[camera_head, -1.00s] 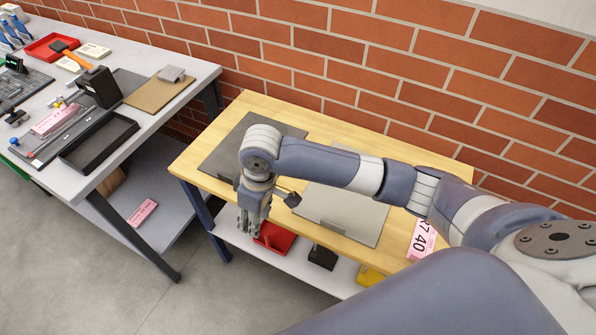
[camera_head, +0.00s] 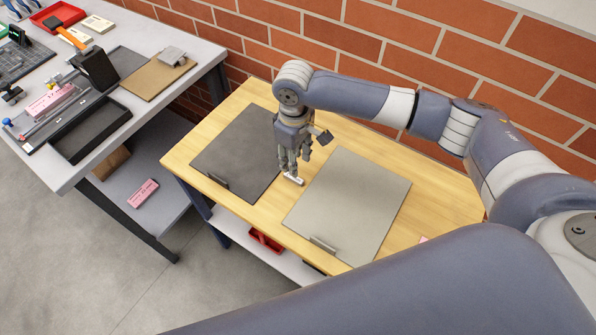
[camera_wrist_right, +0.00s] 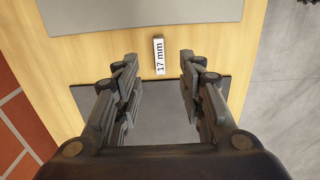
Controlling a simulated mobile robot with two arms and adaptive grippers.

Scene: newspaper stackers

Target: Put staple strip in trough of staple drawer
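A small white staple strip (camera_head: 293,179), marked "17 mm", lies on the wooden table (camera_head: 440,205) between a dark mat and a light grey mat. It also shows in the right wrist view (camera_wrist_right: 159,56), lying beyond the gap between the fingers. My right gripper (camera_head: 293,168) points down over the strip; in the right wrist view (camera_wrist_right: 160,80) its fingers are apart with nothing between them. A long grey rail-like part with a blue end (camera_head: 50,118) lies on the left bench; I cannot tell whether it is the staple drawer. My left gripper is not in view.
The dark mat (camera_head: 235,150) and light mat (camera_head: 350,205) lie flat on the table. The left bench (camera_head: 75,175) holds a black tray (camera_head: 65,150), a black block (camera_head: 95,68), a brown board (camera_head: 150,80) and a hammer. A brick wall stands close behind.

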